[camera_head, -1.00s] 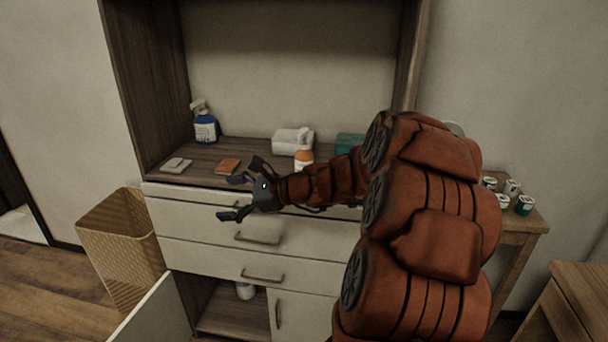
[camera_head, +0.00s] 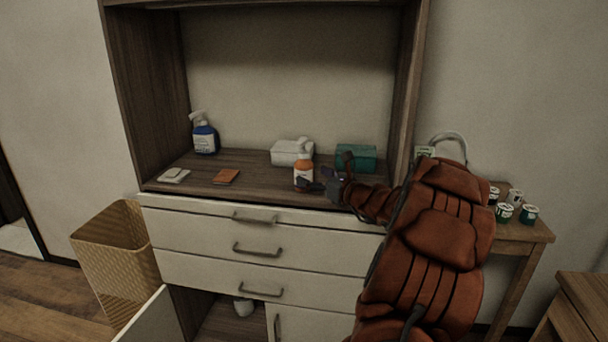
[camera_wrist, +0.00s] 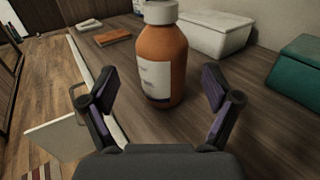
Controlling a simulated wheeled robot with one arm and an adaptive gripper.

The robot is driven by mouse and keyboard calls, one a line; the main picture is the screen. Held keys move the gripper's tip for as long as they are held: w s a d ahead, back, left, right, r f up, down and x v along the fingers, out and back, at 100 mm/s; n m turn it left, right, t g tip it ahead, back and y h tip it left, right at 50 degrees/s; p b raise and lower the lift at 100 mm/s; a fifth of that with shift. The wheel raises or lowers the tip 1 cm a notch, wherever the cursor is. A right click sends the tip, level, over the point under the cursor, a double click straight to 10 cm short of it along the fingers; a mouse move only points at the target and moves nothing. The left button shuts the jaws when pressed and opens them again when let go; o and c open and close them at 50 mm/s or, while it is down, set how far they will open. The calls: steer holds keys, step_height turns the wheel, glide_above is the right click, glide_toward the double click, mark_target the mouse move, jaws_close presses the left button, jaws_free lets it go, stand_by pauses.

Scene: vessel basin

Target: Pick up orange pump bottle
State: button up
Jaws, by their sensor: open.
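The orange pump bottle (camera_head: 303,171) stands upright near the front edge of the wooden counter, with a white label and white pump top. In the wrist view the bottle (camera_wrist: 163,58) stands ahead, centred between the spread fingers, and its top is cut off by the frame. My gripper (camera_wrist: 160,95) is open and empty, with one dark finger on each side just short of the bottle. In the head view my gripper (camera_head: 327,176) is at the bottle's right side, at about label height.
A white box (camera_head: 290,154) and a teal box (camera_head: 357,157) stand behind the bottle. A blue spray bottle (camera_head: 205,136), a folded pale cloth (camera_head: 173,175) and an orange-brown sponge (camera_head: 226,176) are at left. Drawers (camera_head: 220,240) lie below the counter. The counter between sponge and bottle is clear.

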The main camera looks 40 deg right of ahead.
mark_target(311, 176)
steer(key=w, duration=0.2)
steer(key=shift+w+d+f, duration=0.2)
steer(key=shift+w+f, duration=0.1)
steer(key=shift+w, duration=0.9)
steer(key=shift+c, duration=0.2)
steer(key=c, duration=1.3)
steer(key=shift+c, duration=0.4)
steer(key=shift+r, duration=0.2)
